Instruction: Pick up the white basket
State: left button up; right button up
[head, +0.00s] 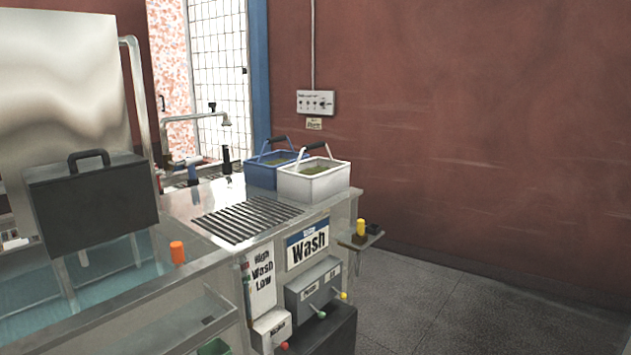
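The white basket (314,184) stands upright on the right end of the metal counter (336,205) in the head view. It is a rectangular tub with a raised handle that has a dark grip, and something greenish-brown lies inside. A blue basket (262,172) of the same kind stands close behind it to the left, partly hidden by it. Neither of my grippers shows in the head view.
A slotted drain (247,219) lies left of the baskets. A black case (92,203) with a handle stands over the basin at left. A small shelf with a yellow-topped item (361,228) juts from the counter's right end. The floor (460,305) at right is clear.

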aim_at(310, 180)
jog(key=u, duration=0.45)
jog(key=i+l+u, duration=0.4)
jog(key=l, duration=0.25)
jog(key=l+u, duration=0.25)
jog(key=i+l+u, duration=0.2)
jog(key=l, duration=0.25)
